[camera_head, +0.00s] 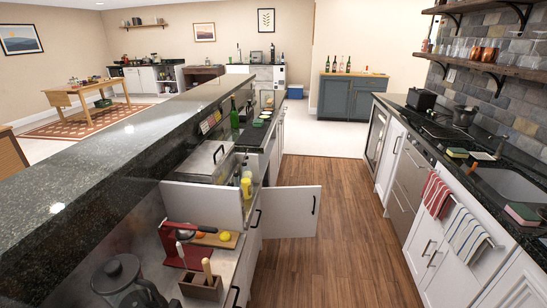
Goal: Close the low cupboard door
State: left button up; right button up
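A white low cupboard door (288,211) on the left-hand counter run stands open, sticking out into the aisle over the wooden floor. Its dark vertical handle (314,204) is near its free right edge. A second white panel (203,204) is to its left above the counter; I cannot tell whether it is another door. Yellow bottles (246,187) show just behind the panels. The cupboard's inside is mostly hidden. Neither of my grippers is in view.
A dark stone bar ledge (120,135) runs along the left. Below it stand a kettle (128,280), a red-based press (180,245) and a utensil box (203,285). The right counter has a sink (510,184) and hanging towels (468,235). The wooden aisle floor (345,240) is clear.

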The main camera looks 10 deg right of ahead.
aim_at(288, 212)
jog(key=l, duration=0.7)
jog(key=i+l+z, duration=0.15)
jog(key=l, duration=0.5)
jog(key=i+l+u, duration=0.45)
jog(key=u, duration=0.25)
jog(key=i+l+u, duration=0.1)
jog(key=l+u, duration=0.25)
jog(key=l, duration=0.1)
